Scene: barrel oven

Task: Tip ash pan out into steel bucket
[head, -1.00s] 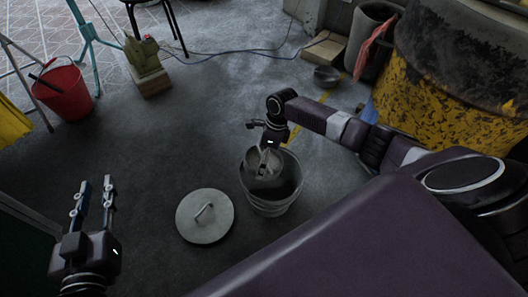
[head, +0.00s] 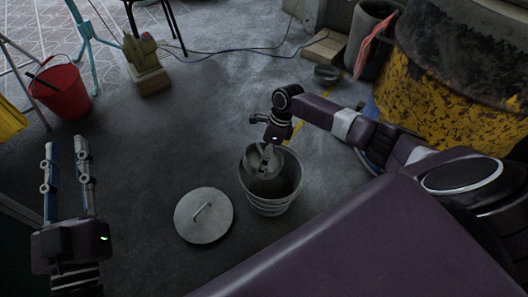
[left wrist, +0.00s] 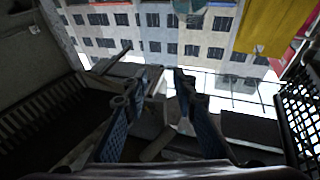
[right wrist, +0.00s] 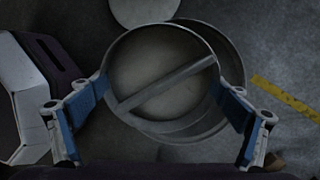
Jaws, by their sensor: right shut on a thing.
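The steel bucket (head: 270,205) stands on the floor in the middle of the head view, its mouth facing up. My right gripper (head: 265,158) is above its mouth, pointing down, and shut on the round grey ash pan (head: 257,162). The pan is at the bucket's mouth and looks tilted. In the right wrist view the pan (right wrist: 150,65), with a bar across it, lies between my fingers (right wrist: 165,92) and covers much of the bucket (right wrist: 232,60). Ash cannot be made out. My left gripper (head: 67,150) is open and empty at the far left; it shows in the left wrist view (left wrist: 155,85).
A round lid with a handle (head: 204,215) lies on the floor left of the bucket. A red bucket (head: 62,92) and a small green object on a block (head: 147,62) stand farther back. A yellow and black barrel (head: 440,100) is at right. Cables cross the floor behind.

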